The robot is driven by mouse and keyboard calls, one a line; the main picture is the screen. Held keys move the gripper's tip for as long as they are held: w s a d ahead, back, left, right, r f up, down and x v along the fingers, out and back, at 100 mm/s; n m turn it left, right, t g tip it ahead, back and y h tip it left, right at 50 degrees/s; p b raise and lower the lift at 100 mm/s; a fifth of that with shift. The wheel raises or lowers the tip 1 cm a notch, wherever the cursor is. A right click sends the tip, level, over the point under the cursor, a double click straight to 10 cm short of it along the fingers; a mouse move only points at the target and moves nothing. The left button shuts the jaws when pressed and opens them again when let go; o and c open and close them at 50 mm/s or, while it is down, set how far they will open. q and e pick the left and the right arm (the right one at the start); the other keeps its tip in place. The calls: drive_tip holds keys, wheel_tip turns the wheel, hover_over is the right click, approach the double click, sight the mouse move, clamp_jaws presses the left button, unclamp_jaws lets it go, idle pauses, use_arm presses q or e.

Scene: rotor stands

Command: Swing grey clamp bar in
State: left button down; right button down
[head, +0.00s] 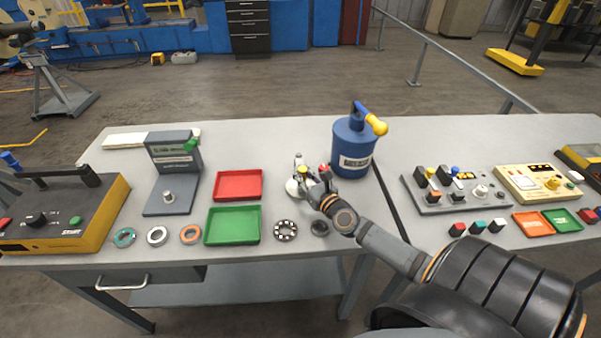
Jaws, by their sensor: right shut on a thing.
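My right gripper (307,184) comes in from the lower right and reaches a small fixture on the table, left of the blue canister (354,147). A dark block with a red top (324,169) stands just right of the fingers. My right gripper is shut on a small part of the fixture, apparently the grey clamp bar, which the fingers mostly hide. The bar's angle cannot be made out. My left gripper is not in view.
Red (238,185) and green (232,226) trays lie left of the fixture. Several rings, including a bearing (285,230), lie along the front edge. A grey stand (170,175) and a yellow device (62,215) are farther left; a control panel (458,188) is at right.

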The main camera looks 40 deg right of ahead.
drive_tip(key=shift+s+f, duration=0.15)
drive_tip(key=shift+f, duration=0.25)
drive_tip(key=c, duration=1.7)
unclamp_jaws()
drive_tip(key=shift+s, duration=0.1)
drive_tip(key=o, duration=0.5)
drive_tip(key=shift+s+d+r, duration=0.15)
drive_tip(key=shift+s+r, duration=0.35)
drive_tip(key=shift+w+f, duration=0.1)
drive_tip(key=shift+w, duration=0.2)
drive_tip(key=s, duration=0.8)
drive_tip(key=s+a, duration=0.1)
drive_tip(key=s, duration=0.3)
drive_tip(key=shift+s, duration=0.1)
drive_tip(key=shift+d, duration=0.1)
